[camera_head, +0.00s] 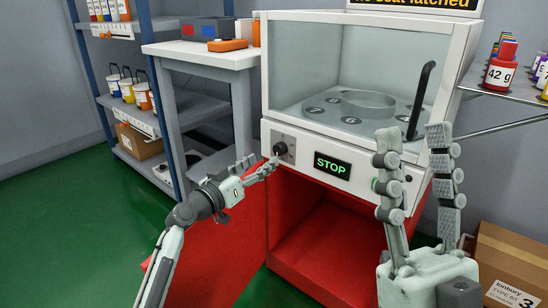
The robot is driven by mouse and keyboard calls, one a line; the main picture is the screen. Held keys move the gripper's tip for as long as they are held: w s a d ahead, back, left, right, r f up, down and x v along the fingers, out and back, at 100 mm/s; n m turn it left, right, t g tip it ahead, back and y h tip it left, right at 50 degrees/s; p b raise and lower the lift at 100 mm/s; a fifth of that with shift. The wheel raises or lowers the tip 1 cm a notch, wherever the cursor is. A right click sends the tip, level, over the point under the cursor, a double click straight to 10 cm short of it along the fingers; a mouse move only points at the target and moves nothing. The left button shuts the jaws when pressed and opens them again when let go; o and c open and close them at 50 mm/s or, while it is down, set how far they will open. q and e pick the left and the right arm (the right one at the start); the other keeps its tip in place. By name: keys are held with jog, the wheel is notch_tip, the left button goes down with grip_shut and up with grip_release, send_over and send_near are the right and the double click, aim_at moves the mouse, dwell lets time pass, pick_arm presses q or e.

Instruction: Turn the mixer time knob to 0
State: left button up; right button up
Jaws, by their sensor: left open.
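The mixer (345,100) is a white cabinet with a glass front on a red base. Its black time knob (280,148) is on a grey plate at the left of the front panel; the dial marks are too small to read. A display (332,165) beside it reads STOP in green. My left gripper (268,164) is open, with its fingertips just below and left of the knob; I cannot tell whether they touch it. My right gripper (414,146) is open and empty, fingers pointing up, in front of the mixer's right side.
A white table (205,52) with an orange device (228,45) stands left of the mixer. A shelf rack (125,102) holds several small buckets. A cardboard box (510,262) is at lower right. A right-hand shelf (515,93) holds labelled pots. Green floor is clear at left.

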aim_at(277, 151)
pick_arm(q)
jog(key=shift+b+x, duration=0.35)
jog(key=shift+x, duration=2.8)
jog(key=c, duration=1.2)
